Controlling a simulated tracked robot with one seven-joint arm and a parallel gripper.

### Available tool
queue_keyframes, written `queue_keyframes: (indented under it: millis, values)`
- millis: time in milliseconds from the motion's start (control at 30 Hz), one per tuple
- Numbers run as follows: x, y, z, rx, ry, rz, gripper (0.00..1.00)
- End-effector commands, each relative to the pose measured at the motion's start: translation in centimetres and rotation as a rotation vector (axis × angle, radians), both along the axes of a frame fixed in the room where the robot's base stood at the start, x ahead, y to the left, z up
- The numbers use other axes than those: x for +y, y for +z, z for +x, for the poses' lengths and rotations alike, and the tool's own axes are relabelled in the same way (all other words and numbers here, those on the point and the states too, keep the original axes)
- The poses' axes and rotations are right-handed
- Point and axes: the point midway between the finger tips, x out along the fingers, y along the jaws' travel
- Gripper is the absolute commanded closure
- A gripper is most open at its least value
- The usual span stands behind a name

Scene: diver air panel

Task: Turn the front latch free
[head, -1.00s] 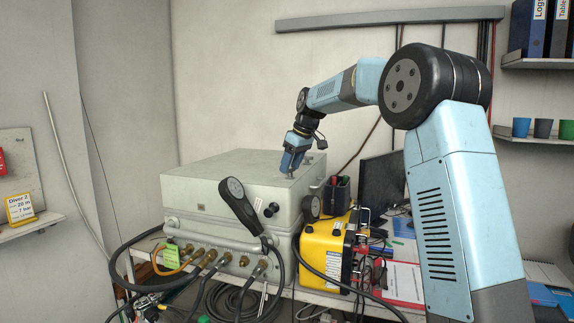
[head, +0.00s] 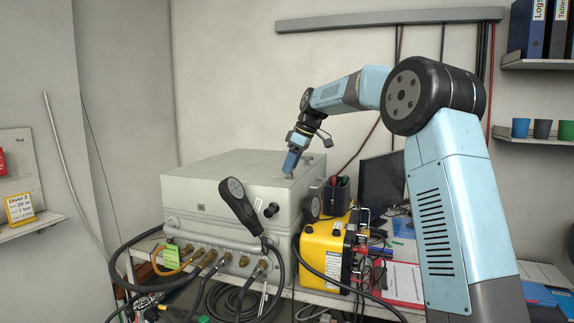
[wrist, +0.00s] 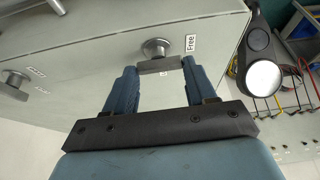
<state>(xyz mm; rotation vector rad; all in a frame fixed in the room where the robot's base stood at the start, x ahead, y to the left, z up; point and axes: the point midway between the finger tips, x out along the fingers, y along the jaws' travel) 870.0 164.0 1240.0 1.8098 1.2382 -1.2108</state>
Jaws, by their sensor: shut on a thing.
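The front latch (wrist: 157,48) is a round grey knob with a flat bar on the lid of the grey case (head: 225,175). A white "Free" label (wrist: 191,43) is beside the knob in the wrist view. My gripper (wrist: 160,70) is shut on the latch's bar, with one blue finger at each end of it. In the head view my gripper (head: 290,174) reaches down to the lid near its right front and hides most of this latch. A second latch (wrist: 14,82) with two small labels shows at the left of the wrist view, apart from my gripper.
A yellow unit (head: 325,250) and a dark monitor (head: 382,180) stand to the right. The air above the lid is clear.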

Motion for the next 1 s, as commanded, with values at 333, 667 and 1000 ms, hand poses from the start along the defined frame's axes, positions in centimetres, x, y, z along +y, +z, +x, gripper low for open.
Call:
queue_keyframes:
  millis: [333,667,1000]
  values:
    - [-0.7,0.1,0.3,-0.008,-0.011,-0.006,0.24]
    - [-0.4,0.2,0.1,-0.005,-0.005,-0.003,0.19]
    - [-2.0,4.6,-0.4,-0.007,-0.006,-0.003,0.19]
